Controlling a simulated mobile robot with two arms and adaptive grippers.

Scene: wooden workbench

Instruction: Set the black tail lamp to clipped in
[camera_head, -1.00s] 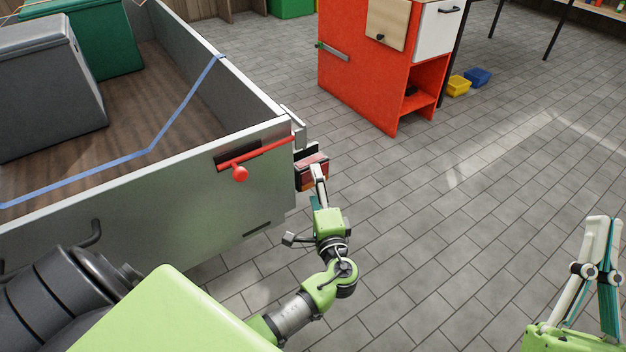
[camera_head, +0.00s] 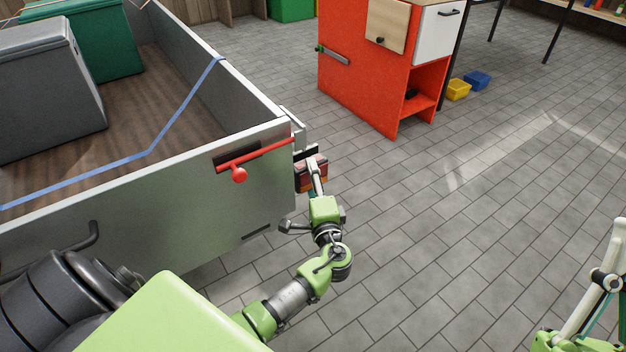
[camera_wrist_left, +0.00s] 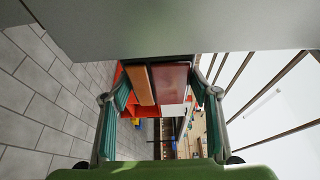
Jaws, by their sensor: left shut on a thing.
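The black tail lamp (camera_head: 304,179), with red and orange lenses, is at the rear corner of the grey trailer (camera_head: 150,205) in the head view. My left gripper (camera_head: 315,170) is shut on it. In the left wrist view the lamp's lens face (camera_wrist_left: 155,85) lies between the two fingers, below the grey panel. The lamp's back and its mount are hidden, so I cannot tell whether it is seated. My right gripper (camera_head: 612,275) is partly cut off at the right edge of the head view, away from the lamp; its opening is unclear.
A red latch handle (camera_head: 240,165) is on the trailer wall close to the lamp. Grey and green boxes (camera_head: 45,90) stand in the trailer bed. A red cabinet (camera_head: 360,90) stands beyond, with yellow and blue bins (camera_head: 458,89) beside it. The tiled floor to the right is clear.

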